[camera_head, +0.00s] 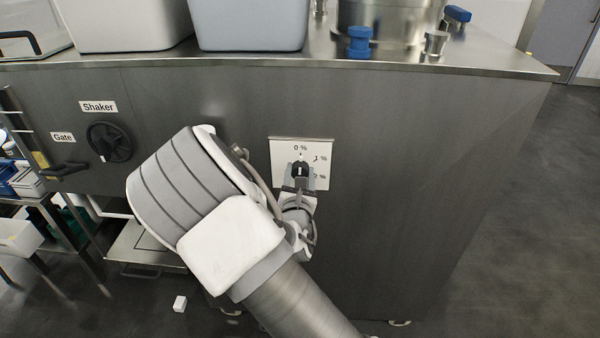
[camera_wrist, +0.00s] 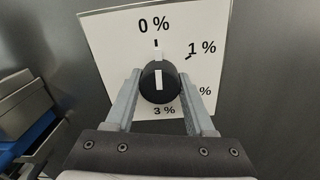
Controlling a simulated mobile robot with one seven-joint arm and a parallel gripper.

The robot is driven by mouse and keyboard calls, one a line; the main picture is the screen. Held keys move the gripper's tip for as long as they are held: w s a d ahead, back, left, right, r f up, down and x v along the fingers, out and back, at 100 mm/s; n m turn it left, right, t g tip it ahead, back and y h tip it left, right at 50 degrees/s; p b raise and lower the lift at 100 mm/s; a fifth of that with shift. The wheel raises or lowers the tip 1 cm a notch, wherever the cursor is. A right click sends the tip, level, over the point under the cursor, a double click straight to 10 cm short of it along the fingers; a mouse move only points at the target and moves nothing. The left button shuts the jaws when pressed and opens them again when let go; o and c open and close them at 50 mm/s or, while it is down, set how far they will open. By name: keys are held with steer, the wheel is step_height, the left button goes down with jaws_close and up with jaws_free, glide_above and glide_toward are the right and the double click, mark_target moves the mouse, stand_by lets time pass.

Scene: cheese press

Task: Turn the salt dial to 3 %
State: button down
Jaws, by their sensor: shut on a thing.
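The salt dial is a round black knob (camera_wrist: 158,85) on a white square plate (camera_wrist: 92,38) fixed to the steel front. Its white line points up at the 0 % mark. The plate reads 0 % at the top, 1 % at the upper right and 3 % at the bottom; a label at the lower right is partly hidden behind a finger. My gripper (camera_wrist: 160,78) is shut on the knob, one finger on each side. In the head view my gripper (camera_head: 299,178) covers the plate's lower part (camera_head: 280,149).
A black Shaker knob (camera_head: 109,142) and a dark Gate handle (camera_head: 65,168) sit to the left on the same front. Tubs and a blue knob (camera_head: 360,42) stand on the top. The front right of the dial is clear.

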steer(key=m+b, duration=0.2)
steer(key=m, duration=0.3)
steer(key=shift+a+f, duration=0.1)
steer(key=m+b, duration=0.1)
steer(key=m, duration=0.4)
steer(key=shift+b, duration=0.4)
steer(key=m+b, duration=0.2)
steer(key=m, duration=0.2)
steer(key=shift+m, duration=0.3)
steer(key=m+b, duration=0.3)
steer(key=m, duration=0.2)
steer(key=shift+m+b, duration=0.3)
steer(key=shift+b, duration=0.05)
steer(key=m+b, duration=0.2)
steer(key=m, duration=0.1)
steer(key=shift+m+b, duration=0.4)
steer(key=m+b, duration=0.3)
steer(key=m, duration=0.1)
steer(key=shift+h+b, duration=0.3)
steer(key=m+b, duration=0.3)
steer(key=m, duration=0.1)
steer(key=shift+m+b, duration=0.35)
steer(key=shift+m, duration=0.05)
steer(key=shift+r+m+b, duration=0.15)
steer(key=shift+m+b, duration=0.4)
steer(key=shift+m, duration=0.2)
steer(key=shift+r+m+b, duration=0.15)
steer(key=shift+m+b, duration=0.35)
steer(key=shift+m, duration=0.25)
